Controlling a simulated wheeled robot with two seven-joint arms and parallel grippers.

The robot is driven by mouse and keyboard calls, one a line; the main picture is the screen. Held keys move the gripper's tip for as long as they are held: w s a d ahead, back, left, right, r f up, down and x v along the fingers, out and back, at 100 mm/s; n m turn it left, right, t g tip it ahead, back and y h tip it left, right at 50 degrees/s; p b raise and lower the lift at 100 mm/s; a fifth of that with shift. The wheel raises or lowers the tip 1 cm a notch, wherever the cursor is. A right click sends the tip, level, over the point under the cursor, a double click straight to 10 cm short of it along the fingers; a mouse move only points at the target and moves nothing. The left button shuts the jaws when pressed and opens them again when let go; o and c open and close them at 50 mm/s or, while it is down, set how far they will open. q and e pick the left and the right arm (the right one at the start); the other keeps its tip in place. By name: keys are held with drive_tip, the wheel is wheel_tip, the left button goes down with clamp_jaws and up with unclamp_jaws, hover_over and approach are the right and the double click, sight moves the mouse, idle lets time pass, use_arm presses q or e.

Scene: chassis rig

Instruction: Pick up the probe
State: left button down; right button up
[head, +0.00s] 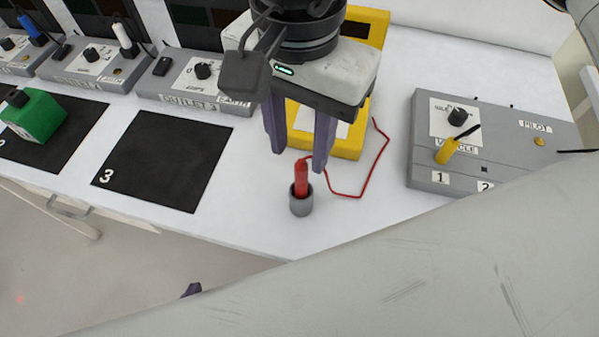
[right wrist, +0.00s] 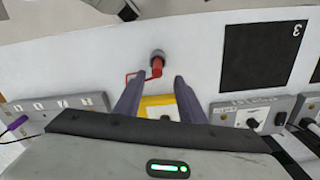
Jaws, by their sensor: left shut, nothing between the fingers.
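The red probe (head: 301,180) stands upright in a small grey cup-shaped holder (head: 300,205) on the white bench. A thin red lead runs from it toward a yellow device (head: 345,146). My right gripper (head: 301,160) is open above the probe, fingers pointing down on either side of its top end. The right wrist view shows the probe (right wrist: 157,66) beyond the gap between the fingertips, with nothing gripped. Only a dark tip of my left gripper (head: 191,290) shows at the bottom, below the bench edge; my arm hides the rest. It is shut and empty.
A grey panel (head: 430,180) with a yellow plug stands right. Outlet boxes (head: 195,85) line the back left. A black mat marked 3 (head: 160,160) and a green block (head: 35,117) lie left. My pale arm link covers the lower right.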

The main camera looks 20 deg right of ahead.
sight(302, 164)
drive_tip(key=shift+s+f+p, duration=0.2)
drive_tip(key=shift+f+p, duration=0.1)
drive_tip(key=shift+f, duration=1.25)
drive_tip(key=shift+s+f+p, duration=0.2)
drive_tip(key=shift+f+p, duration=0.05)
drive_tip(key=shift+f, duration=1.25)
clamp_jaws()
